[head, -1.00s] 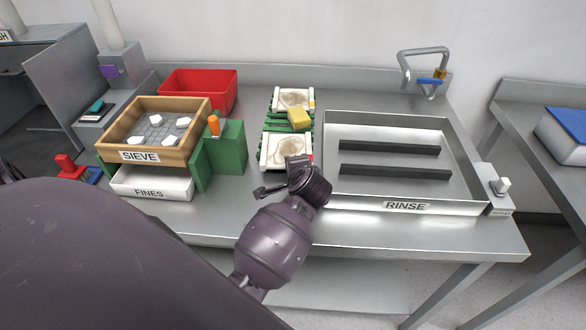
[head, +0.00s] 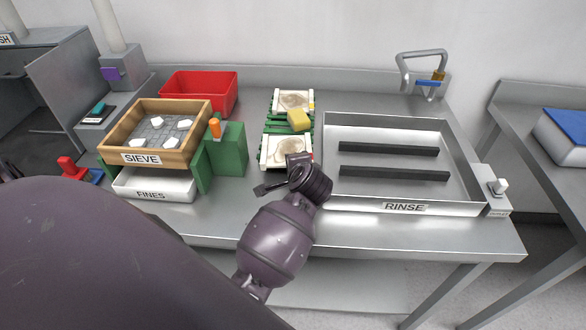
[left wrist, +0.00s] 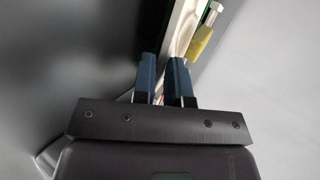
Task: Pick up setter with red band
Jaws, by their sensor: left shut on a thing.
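The near setter (head: 270,154) is a white slab with a tan patch, with a bit of red at its right end; it lies on a green rack (head: 273,133). A second white setter (head: 280,108) with a yellow mark lies behind it. My left gripper (left wrist: 163,62) is shut on the near setter's edge, and a pale strip of this setter (left wrist: 182,28) shows beyond the fingers in the left wrist view. In the head view my wrist covers the setter's near right corner and the fingertips. The setter appears still on the rack. My right gripper is in neither view.
A yellow block (head: 299,120) sits between the setters. The RINSE basin (head: 405,208) stands close on the right. A green block with an orange knob (head: 232,150) and the wooden SIEVE box (head: 188,158) stand on the left, with a red bin (head: 222,92) behind.

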